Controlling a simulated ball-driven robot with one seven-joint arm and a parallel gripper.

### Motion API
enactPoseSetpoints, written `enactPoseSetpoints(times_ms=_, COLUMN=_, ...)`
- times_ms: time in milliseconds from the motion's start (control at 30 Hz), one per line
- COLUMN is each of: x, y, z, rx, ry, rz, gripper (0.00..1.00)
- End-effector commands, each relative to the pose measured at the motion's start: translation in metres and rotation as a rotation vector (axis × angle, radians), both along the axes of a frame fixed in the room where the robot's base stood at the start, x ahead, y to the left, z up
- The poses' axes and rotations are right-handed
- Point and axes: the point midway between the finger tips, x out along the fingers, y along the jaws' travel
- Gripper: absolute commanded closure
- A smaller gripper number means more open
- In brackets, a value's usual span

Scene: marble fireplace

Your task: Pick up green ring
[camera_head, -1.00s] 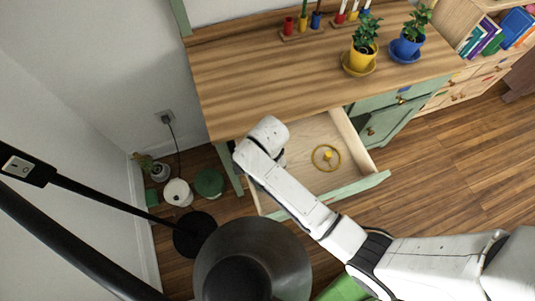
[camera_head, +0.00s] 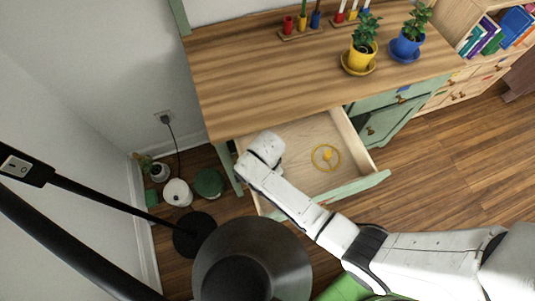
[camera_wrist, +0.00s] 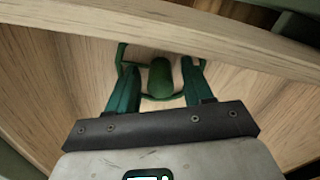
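The green ring (camera_wrist: 160,97) lies in the open drawer (camera_wrist: 75,90), with a rounded green knob (camera_wrist: 161,78) at its middle. It shows in the wrist view only; in the head view my arm hides it. My gripper (camera_wrist: 160,66) is open, with its two green-looking fingers on either side of the knob and a gap to it on both sides. The fingers reach over the ring; I cannot tell whether they touch it. In the head view my wrist is over the left part of the drawer (camera_head: 340,190), and the fingers are hidden.
A yellow ring (camera_head: 326,158) with a knob lies in the right part of the drawer. The drawer's wooden side wall runs close in front of my fingers. The desk top (camera_head: 260,80) carries plants and coloured pegs. A dark lamp (camera_head: 250,260) stands near my arm.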

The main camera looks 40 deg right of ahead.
Motion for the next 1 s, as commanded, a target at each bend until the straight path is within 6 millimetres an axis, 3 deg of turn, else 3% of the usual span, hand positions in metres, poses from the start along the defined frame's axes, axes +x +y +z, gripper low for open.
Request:
enactPoseSetpoints(times_ms=67, x=0.0, y=0.0, z=0.0, rx=0.0, ry=0.0, rz=0.0, gripper=0.57)
enactPoseSetpoints(times_ms=500, x=0.0, y=0.0, z=0.0, rx=0.0, ry=0.0, rz=0.0, gripper=0.99)
enactPoseSetpoints(times_ms=833, x=0.0, y=0.0, z=0.002, rx=0.0, ry=-0.001, rz=0.0, gripper=1.0)
enactPoseSetpoints(times_ms=1000, x=0.001, y=0.0, z=0.013, rx=0.0, ry=-0.002, rz=0.0, gripper=1.0)
